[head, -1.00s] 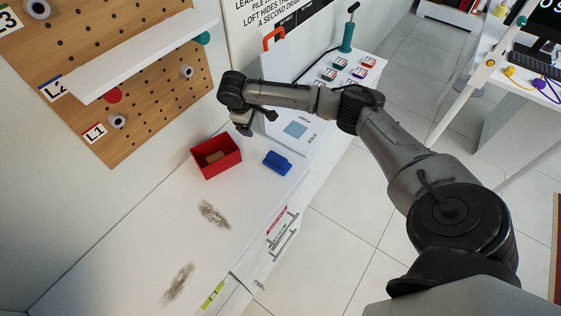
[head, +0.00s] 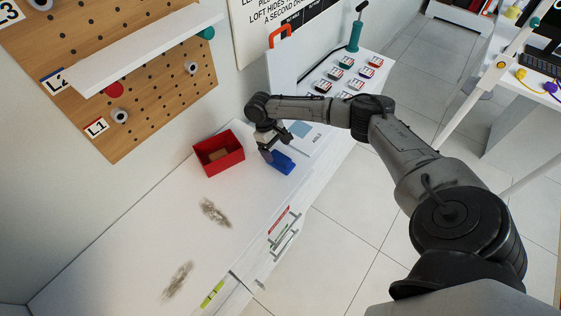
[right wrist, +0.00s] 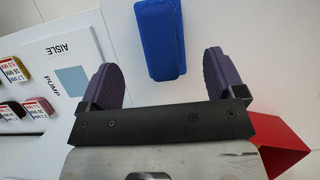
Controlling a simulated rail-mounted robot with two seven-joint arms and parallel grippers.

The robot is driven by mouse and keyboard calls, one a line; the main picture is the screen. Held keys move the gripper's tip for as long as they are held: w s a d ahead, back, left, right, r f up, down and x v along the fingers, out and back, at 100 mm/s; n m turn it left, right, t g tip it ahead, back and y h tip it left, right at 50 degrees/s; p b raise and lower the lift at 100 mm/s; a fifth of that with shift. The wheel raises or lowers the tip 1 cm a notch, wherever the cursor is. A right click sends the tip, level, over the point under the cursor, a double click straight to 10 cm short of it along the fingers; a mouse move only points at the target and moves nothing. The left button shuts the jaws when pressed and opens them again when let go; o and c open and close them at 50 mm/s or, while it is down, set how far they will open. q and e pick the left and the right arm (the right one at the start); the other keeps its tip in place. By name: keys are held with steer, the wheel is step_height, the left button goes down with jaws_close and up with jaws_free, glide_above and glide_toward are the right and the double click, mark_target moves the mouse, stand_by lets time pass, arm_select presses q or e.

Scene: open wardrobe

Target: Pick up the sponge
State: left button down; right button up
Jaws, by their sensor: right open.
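The blue sponge (head: 284,164) lies on the white worktop, just right of the red bin. In the right wrist view the blue sponge (right wrist: 160,38) sits beyond and between the two purple fingers, with white surface showing on both sides. My right gripper (head: 268,153) is at the sponge's left end in the head view and hides a little of it. In the right wrist view my right gripper (right wrist: 162,66) is open and empty, its fingers apart from the sponge. My left gripper is not in view.
The red bin (head: 219,168) with a brown block inside stands close to the gripper. Brown dirt smudges (head: 214,212) mark the clear worktop in front. A board with labelled items (head: 345,72) lies behind. A white shelf (head: 135,50) juts from the pegboard.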

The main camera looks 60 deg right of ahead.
mark_target(281, 156)
steer(key=shift+s+f, duration=0.15)
steer(key=shift+f, duration=0.2)
steer(key=x, duration=0.4)
steer(key=shift+s+a+r+b, duration=0.1)
steer(key=shift+s+a+b, duration=0.1)
steer(key=shift+b, duration=0.2)
steer(key=shift+s+f, duration=0.15)
steer(key=shift+f, duration=0.3)
steer(key=c, duration=1)
